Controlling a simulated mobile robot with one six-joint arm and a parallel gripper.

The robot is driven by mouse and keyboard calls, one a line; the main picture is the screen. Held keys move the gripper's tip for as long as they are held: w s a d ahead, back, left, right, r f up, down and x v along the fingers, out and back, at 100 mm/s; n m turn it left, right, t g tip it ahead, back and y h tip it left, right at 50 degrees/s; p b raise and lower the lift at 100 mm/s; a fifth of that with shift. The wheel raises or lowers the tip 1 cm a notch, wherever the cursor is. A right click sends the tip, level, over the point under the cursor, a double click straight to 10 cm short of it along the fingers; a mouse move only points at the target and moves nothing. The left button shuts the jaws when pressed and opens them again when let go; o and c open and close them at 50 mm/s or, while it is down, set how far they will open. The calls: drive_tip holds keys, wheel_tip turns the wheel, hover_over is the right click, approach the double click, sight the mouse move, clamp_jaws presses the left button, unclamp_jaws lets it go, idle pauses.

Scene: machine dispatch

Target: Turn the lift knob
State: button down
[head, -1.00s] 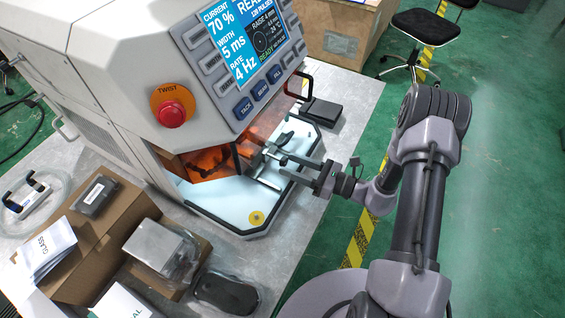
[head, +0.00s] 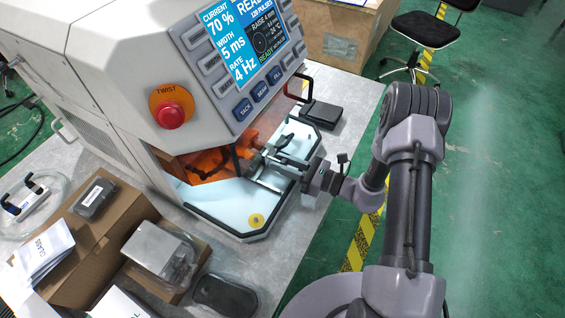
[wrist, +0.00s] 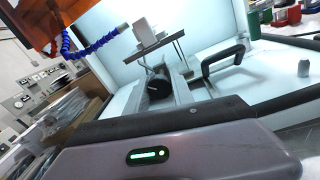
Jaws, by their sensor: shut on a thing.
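The lift knob (wrist: 157,86) is a dark round knob below the small work table of the machine in the wrist view. My gripper (wrist: 168,84) reaches into the white-lit work bay, and its two grey fingers are shut on the knob from either side. In the head view my gripper (head: 274,157) comes in from the right at the machine's open front, beside the orange shield. The knob is too small and too covered by the fingers there to make out.
The work table (wrist: 152,53) sits just above the fingers. A black handle (wrist: 222,62) stands right of them, and a blue hose (wrist: 85,48) hangs at left. The orange shield (head: 205,162) is close by. Boxes (head: 160,255) crowd the bench's near left.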

drive_tip(key=shift+m, duration=0.3)
drive_tip(key=m+p, duration=0.1)
drive_tip(key=m, duration=0.3)
drive_tip(key=shift+s, duration=0.1)
drive_tip(key=m+p, duration=0.1)
drive_tip(key=m, duration=0.3)
drive_tip(key=shift+m+t, duration=0.3)
drive_tip(key=shift+m, duration=0.1)
drive_tip(key=c, duration=1.1)
unclamp_jaws()
